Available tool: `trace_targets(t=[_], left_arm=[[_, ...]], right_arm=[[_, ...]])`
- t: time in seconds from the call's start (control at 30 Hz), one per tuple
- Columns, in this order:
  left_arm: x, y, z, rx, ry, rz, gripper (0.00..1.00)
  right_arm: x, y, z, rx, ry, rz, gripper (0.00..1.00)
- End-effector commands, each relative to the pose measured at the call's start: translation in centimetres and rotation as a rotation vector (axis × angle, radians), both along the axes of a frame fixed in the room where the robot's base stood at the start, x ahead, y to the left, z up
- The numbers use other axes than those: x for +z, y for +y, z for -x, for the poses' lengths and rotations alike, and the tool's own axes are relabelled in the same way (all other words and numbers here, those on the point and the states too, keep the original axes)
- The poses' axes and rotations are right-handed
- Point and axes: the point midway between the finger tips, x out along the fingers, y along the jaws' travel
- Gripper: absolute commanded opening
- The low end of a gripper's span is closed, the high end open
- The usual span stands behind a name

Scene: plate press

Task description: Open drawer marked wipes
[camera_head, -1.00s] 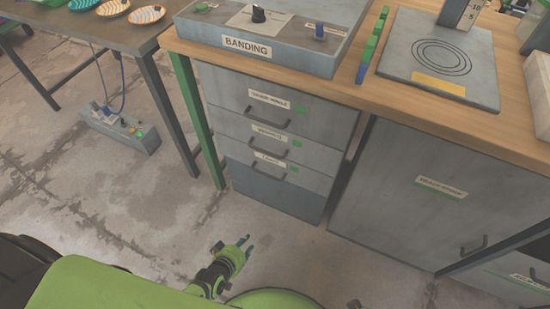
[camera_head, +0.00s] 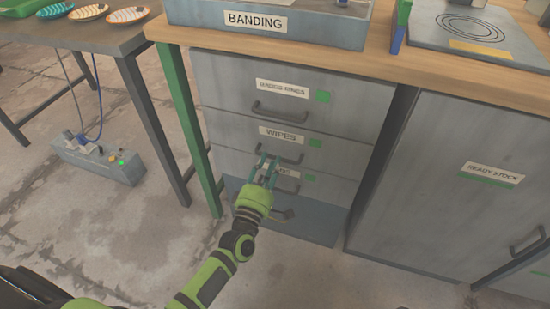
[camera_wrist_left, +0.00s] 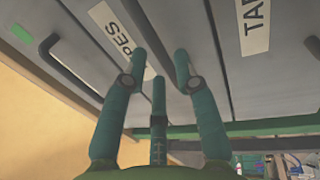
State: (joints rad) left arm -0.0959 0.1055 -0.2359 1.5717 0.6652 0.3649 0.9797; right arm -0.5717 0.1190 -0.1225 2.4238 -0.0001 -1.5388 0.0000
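The drawer marked WIPES (camera_head: 230,133) is the second one down in the grey cabinet and is shut. Its label (camera_head: 281,134) sits above a dark bar handle (camera_head: 289,158). My left gripper (camera_head: 266,166) is in front of the cabinet, near the left end of that handle and over part of the label below. In the left wrist view the gripper's teal fingers (camera_wrist_left: 160,66) are apart with nothing held between them. I cannot tell whether a finger touches the handle. My right gripper is not in view.
Another drawer with a handle (camera_head: 280,112) is above the WIPES drawer, and more drawers are below. A green table leg (camera_head: 185,130) stands left of the cabinet. A READY STOCK door (camera_head: 440,190) is at the right. A grey box (camera_head: 100,160) lies on the floor left.

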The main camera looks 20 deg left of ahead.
Motion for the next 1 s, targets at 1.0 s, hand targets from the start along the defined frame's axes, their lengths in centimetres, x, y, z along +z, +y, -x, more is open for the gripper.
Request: trace_targets(t=[1.0], left_arm=[[0.5, 0.0, -2.5, 0.001, 0.003, -0.003, 0.00]], right_arm=[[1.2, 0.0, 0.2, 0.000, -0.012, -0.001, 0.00]])
